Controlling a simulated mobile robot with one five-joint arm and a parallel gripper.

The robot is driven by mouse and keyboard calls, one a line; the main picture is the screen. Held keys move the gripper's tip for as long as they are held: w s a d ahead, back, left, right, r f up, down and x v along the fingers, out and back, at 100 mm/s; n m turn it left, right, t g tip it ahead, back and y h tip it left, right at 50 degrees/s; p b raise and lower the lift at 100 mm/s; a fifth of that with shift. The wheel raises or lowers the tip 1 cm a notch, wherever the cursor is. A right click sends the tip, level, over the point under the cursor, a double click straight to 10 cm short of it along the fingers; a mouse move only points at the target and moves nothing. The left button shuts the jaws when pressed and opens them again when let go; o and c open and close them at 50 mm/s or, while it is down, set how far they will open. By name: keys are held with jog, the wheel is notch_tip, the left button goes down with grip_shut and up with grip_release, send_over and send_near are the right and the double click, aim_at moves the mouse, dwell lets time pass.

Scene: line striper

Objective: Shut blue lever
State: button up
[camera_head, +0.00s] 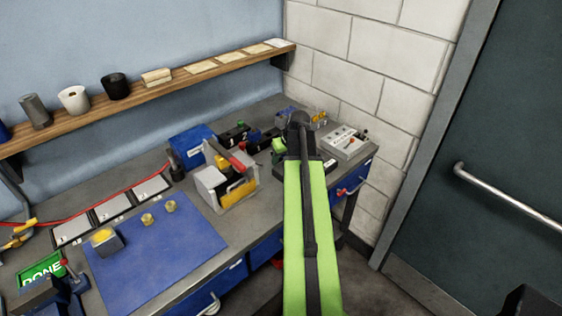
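No blue lever can be made out for certain. A small bluish fixture (287,112) with yellow round parts (319,117) beside it stands at the back of the bench, partly behind the dark end joint of my arm. A grey-white box (345,142) with small switches and an orange-tipped part is to the right of that joint. My lime-green arm reaches up the middle of the view over the bench's right part. No fingers of my gripper can be made out; the arm's end joint and link hide what is beyond.
Left of my arm are a white-and-yellow device (226,184) with a red part, a blue box (190,147) and black numbered fixtures (236,134). A blue mat (158,258) lies at left. A shelf (150,92) runs along the wall. A dark door (500,150) is at right.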

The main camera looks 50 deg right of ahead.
grip_shut()
dwell(0.8)
